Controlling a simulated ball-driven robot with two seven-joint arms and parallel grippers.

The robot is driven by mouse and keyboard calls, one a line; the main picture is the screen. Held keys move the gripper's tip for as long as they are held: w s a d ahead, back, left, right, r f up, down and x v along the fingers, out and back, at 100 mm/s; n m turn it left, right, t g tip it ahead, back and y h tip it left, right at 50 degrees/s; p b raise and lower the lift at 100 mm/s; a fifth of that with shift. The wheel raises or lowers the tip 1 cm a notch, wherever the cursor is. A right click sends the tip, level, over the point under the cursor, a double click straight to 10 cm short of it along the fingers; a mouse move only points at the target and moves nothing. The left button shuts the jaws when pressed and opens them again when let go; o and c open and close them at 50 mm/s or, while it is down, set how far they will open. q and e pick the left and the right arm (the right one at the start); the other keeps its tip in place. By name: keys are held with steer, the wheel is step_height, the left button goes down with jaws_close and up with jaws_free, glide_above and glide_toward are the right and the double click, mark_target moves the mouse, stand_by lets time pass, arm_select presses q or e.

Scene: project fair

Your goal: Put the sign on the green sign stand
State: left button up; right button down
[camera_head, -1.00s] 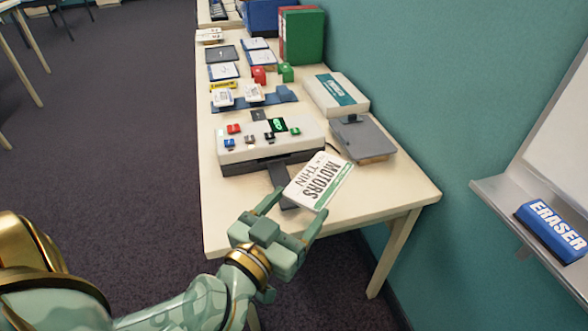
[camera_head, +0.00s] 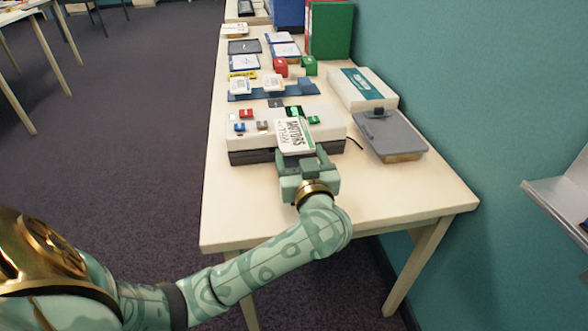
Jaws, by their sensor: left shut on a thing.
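The sign (camera_head: 294,136) is a white card with dark letters reading "MOTORS". My left gripper (camera_head: 301,160) is shut on its near edge. The sign is in front of the grey-white panel box (camera_head: 241,142) and hides part of its top and front; whether they touch is unclear. A small green block (camera_head: 309,66) stands farther back, beside a red block (camera_head: 281,67). A small green piece (camera_head: 314,120) sits on the panel box just right of the sign. I cannot tell which green piece is the sign stand. My right gripper is out of view.
A grey clipboard-like tray (camera_head: 392,135) and a white box (camera_head: 362,89) stand on the right. A blue rack (camera_head: 251,97) with white cards lies behind the panel box. The near part of the table (camera_head: 237,210) is clear.

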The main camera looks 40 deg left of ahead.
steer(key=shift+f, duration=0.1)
arm_select(q)
step_height(320, 180, down, 6)
steer(key=b, duration=0.4)
steer(key=shift+r, duration=0.1)
step_height(320, 180, down, 3)
steer(key=shift+f+b, duration=0.15)
steer(key=shift+b, duration=0.5)
steer(key=shift+f, duration=0.3)
steer(key=shift+s+r, duration=0.1)
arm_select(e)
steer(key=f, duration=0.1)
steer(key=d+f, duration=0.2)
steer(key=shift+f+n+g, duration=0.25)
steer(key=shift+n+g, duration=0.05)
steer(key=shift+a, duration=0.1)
arm_select(q)
steer(key=o, duration=1.1)
steer(key=shift+c, duration=0.2)
